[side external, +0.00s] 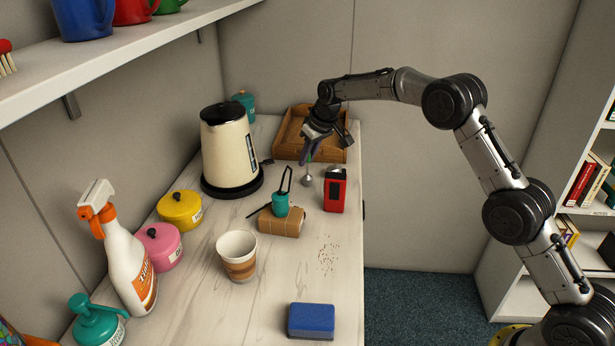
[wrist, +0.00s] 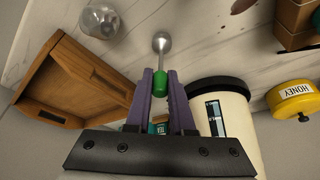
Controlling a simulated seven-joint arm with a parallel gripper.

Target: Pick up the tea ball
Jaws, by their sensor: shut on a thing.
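The tea ball is a small silver ball (side external: 307,180) on a thin stem with a green handle. My gripper (side external: 310,150) has purple fingers and points down over the far part of the counter. In the wrist view, its fingers (wrist: 160,88) are shut on the green handle (wrist: 160,78), and the silver ball (wrist: 161,42) sticks out beyond the fingertips. The ball hangs at or close above the counter; I cannot tell whether it touches. The upper end of the handle is hidden by the fingers in the side view.
A wooden tray (side external: 286,152) lies behind my gripper. The cream kettle (side external: 228,155) stands to the left, the red box (side external: 335,196) to the right. A brown block (side external: 281,224) with a teal holder (side external: 281,203) is in front. A clear jar (wrist: 103,20) shows in the wrist view.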

